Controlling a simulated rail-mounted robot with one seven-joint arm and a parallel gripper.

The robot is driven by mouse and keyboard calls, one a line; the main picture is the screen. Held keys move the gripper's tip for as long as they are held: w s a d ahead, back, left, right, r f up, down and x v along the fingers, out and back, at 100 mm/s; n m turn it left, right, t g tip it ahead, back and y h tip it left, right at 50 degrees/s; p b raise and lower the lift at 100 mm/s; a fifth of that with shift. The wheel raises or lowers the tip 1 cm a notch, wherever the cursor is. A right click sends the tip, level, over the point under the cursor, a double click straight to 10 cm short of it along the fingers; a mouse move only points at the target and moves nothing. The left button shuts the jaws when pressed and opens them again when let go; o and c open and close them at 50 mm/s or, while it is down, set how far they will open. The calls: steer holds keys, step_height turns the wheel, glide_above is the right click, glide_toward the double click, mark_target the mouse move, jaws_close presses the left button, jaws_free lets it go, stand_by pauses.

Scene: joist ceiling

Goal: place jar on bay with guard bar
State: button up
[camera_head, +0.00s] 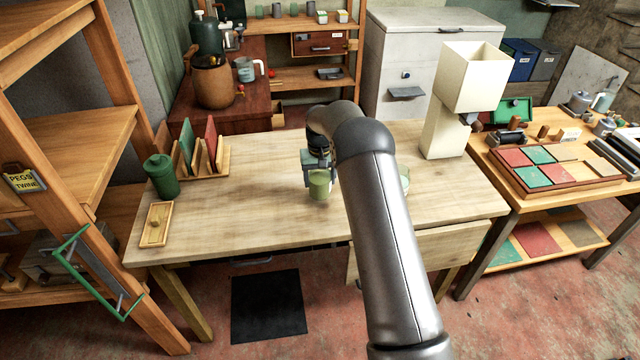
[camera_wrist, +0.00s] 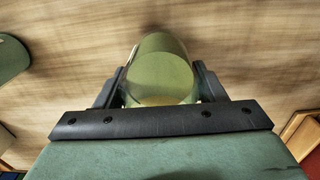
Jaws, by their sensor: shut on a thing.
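A small green jar (camera_head: 320,185) is between the fingers of my gripper (camera_head: 319,172), over the middle of the wooden table. In the wrist view the jar (camera_wrist: 160,72) looks translucent green, with a finger on either side. My gripper is shut on it. I cannot tell whether the jar touches the tabletop. A green bar frame (camera_head: 92,272) sticks out at the front of the lower part of the left wooden shelf unit (camera_head: 75,148); it looks like a guard bar. The bay behind it is partly hidden by the bar and the shelf post.
My arm hides part of the table's right side, where a pale green thing (camera_head: 405,180) shows.

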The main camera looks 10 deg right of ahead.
mark_target(320, 186)
steer(key=shift+f, duration=1.6)
steer(key=o, duration=1.2)
step_height(320, 186, up, 12)
steer(key=shift+s+r+b, duration=0.1)
steer(key=shift+r+b, duration=0.05)
steer(key=shift+b, duration=0.6)
steer(key=s+r, duration=0.3)
steer(key=s, duration=0.6)
steer(key=s+r, duration=0.4)
steer(key=s, duration=0.6)
steer(key=s+r, duration=0.4)
steer(key=s, duration=0.5)
steer(key=shift+s+a, duration=0.3)
steer(key=shift+t, duration=0.3)
steer(key=s+f, duration=0.1)
steer(key=s, duration=0.4)
steer(key=s+f, duration=0.2)
steer(key=s, duration=0.4)
steer(key=s+f, duration=0.1)
steer(key=s, duration=0.4)
steer(key=shift+s+f, duration=0.15)
steer(key=shift+s, duration=0.1)
steer(key=shift+c, duration=1.3)
